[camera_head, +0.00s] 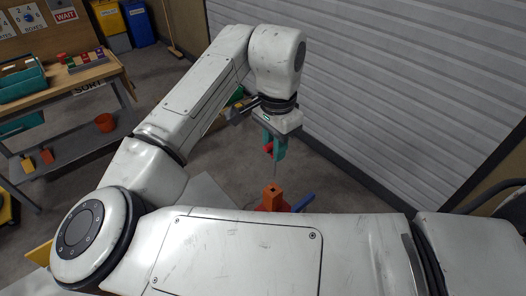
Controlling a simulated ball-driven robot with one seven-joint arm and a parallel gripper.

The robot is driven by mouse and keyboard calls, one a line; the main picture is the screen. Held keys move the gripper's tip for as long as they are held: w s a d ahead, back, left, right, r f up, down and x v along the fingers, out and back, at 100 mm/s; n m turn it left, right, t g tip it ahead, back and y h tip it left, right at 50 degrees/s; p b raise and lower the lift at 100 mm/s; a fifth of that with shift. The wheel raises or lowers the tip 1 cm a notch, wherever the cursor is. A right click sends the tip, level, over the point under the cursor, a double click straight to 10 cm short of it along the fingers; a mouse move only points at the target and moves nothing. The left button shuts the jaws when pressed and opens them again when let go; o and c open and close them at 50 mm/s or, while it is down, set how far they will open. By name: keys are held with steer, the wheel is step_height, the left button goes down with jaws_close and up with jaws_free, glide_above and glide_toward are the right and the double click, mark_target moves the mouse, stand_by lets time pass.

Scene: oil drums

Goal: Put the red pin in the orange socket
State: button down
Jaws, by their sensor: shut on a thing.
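My gripper (276,150) points down at the middle of the head view and is shut on the red pin (268,149). Only a small part of the red pin shows between the teal fingers. A thin grey tip reaches down below the fingers. The orange socket (272,195) stands below my gripper, with a dark hole in its top. The held pin is above the socket and apart from it. The socket's lower part is hidden behind my own arm.
A blue piece (303,202) lies just right of the socket. A workbench (62,82) with a teal bin (22,78) and small coloured blocks stands at the left. A ribbed grey wall (400,80) bounds the right side. Open floor lies between bench and arm.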

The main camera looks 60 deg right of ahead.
steer(key=shift+f+b, duration=2.1)
steer(key=shift+f, duration=0.3)
steer(key=shift+f+b, duration=1.3)
steer(key=shift+f, duration=1.65)
stand_by(0.3)
steer(key=shift+f, duration=0.35)
steer(key=shift+f+b, duration=0.75)
steer(key=shift+f, duration=0.15)
steer(key=shift+c, duration=1.4)
jaws_free()
